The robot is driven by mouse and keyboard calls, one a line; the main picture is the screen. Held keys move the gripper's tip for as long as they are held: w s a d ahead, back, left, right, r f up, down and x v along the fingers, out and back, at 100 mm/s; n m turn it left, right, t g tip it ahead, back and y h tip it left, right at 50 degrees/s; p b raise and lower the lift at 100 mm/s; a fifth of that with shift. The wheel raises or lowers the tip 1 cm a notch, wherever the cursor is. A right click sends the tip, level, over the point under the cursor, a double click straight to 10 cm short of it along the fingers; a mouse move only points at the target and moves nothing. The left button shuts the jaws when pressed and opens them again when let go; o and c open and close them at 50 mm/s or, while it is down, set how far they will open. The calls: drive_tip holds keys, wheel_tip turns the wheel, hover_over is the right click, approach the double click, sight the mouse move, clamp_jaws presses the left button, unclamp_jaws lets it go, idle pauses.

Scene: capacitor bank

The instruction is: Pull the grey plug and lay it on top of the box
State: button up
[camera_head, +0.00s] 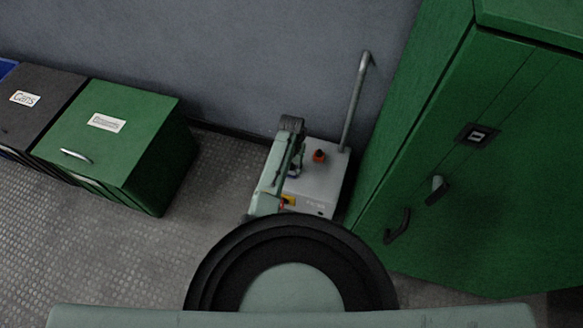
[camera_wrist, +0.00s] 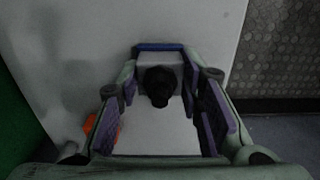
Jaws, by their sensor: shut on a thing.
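The box (camera_head: 325,190) is pale grey and stands on the floor against the wall, left of the green cabinet. In the wrist view its pale top (camera_wrist: 80,35) lies behind my gripper. My gripper (camera_wrist: 160,72) has purple pads on both sides of the grey plug (camera_wrist: 172,64) and is shut on it. A round black end of the plug faces the wrist camera, and a blue edge shows just beyond it. I cannot tell whether the plug is still seated. In the head view my arm hides most of the plug.
An orange-red knob (camera_head: 319,155) sits on the box top, close to my gripper. A grey pipe (camera_head: 356,100) rises at the box's back. The green cabinet (camera_head: 480,170) stands close on the right. A green bin (camera_head: 120,140) is at left, with bare floor between.

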clamp_jaws()
drive_tip(key=shift+r, duration=0.2)
drive_tip(key=shift+r+p, duration=2.8)
drive_tip(key=shift+p, duration=0.4)
